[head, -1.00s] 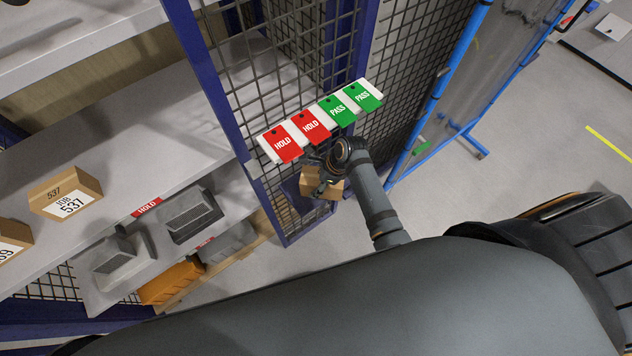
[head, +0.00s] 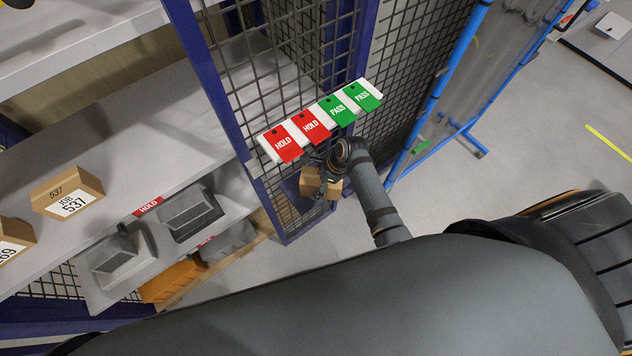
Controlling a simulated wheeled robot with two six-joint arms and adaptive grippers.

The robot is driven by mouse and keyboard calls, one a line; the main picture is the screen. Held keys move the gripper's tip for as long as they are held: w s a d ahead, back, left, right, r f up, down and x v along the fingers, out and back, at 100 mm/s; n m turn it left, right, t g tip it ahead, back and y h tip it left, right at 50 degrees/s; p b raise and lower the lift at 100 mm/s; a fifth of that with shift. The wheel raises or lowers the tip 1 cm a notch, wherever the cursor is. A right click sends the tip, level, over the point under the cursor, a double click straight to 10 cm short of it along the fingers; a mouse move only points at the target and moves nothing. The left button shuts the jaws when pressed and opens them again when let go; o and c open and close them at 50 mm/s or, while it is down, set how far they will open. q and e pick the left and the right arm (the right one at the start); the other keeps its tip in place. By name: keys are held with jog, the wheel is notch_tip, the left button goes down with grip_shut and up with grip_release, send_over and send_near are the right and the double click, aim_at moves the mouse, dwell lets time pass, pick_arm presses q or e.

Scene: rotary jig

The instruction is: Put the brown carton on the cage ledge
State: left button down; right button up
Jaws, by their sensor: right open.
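The brown carton (head: 312,180) is small and shows beside the blue mesh cage, below the row of tags. My right gripper (head: 324,186) is open and lies in front of the carton, covering part of it. Whether its fingers touch the carton, and what bears the carton from below, I cannot tell. A narrow white ledge (head: 298,131) runs along the cage, with red HOLD and green PASS tags hanging over it. The carton and gripper show below this ledge in the picture. My left gripper is not in view.
Shelves (head: 130,170) at the left hold a carton marked 537 (head: 68,192), another at the left edge, and grey bins (head: 190,212) below. An orange bin (head: 172,280) sits low. A blue-framed screen (head: 440,95) stands right of the cage. Open floor (head: 545,150) lies farther right.

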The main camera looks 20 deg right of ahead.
jog(key=v, duration=0.6)
jog(key=shift+s+d+r+b, duration=0.1)
jog(key=shift+b, duration=0.3)
